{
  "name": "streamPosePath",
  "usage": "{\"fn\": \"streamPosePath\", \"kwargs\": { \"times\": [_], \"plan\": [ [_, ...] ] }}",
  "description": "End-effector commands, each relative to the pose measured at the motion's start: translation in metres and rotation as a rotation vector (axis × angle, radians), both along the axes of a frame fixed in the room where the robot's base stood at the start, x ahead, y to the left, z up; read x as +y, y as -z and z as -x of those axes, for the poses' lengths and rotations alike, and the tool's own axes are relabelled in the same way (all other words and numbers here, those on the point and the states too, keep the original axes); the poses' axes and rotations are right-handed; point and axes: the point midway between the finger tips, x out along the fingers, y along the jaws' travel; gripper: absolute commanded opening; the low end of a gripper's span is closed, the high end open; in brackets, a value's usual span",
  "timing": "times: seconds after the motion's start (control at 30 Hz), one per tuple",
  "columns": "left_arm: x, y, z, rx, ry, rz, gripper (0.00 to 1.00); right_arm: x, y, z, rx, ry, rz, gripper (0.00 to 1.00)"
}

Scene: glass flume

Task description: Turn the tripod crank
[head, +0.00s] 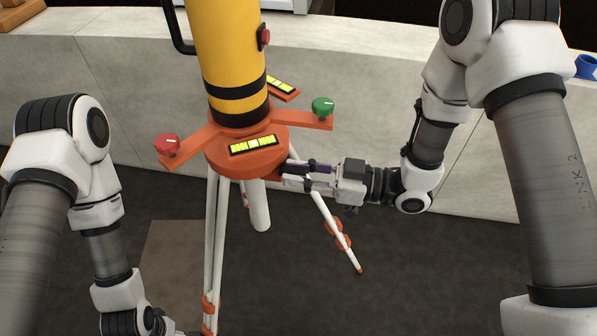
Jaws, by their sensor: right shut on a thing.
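The tripod (218,225) has white legs with orange clamps and an orange head plate (270,150) on top. My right gripper (288,176) reaches in from the right, just below the right edge of the plate. It is shut on the tripod crank, which its fingers and the plate mostly hide. My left gripper (187,333) is only partly in view at the bottom edge, by the left front leg; its fingers cannot be made out.
A yellow cylinder (228,55) with black bands stands on the plate. A red knob (167,146) and a green knob (323,107) sit on its arms, with bubble levels (253,145) between. A pale stone wall (365,95) runs behind. The dark floor at right is clear.

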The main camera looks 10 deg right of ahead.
Motion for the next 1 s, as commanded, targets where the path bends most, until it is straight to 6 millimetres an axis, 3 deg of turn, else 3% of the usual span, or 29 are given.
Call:
{"fn": "streamPosePath", "kwargs": {
  "times": [0.6,1.0],
  "plan": [
    [0.0,0.074,0.0,0.0,0.0,0.0,0.61,0.003,0.03,0.008,-0.395,0.0,0.128,0.0],
    [0.0,0.095,0.0,0.0,0.0,0.0,0.61,0.003,0.034,0.009,-0.534,0.0,0.175,0.0]
  ]
}}
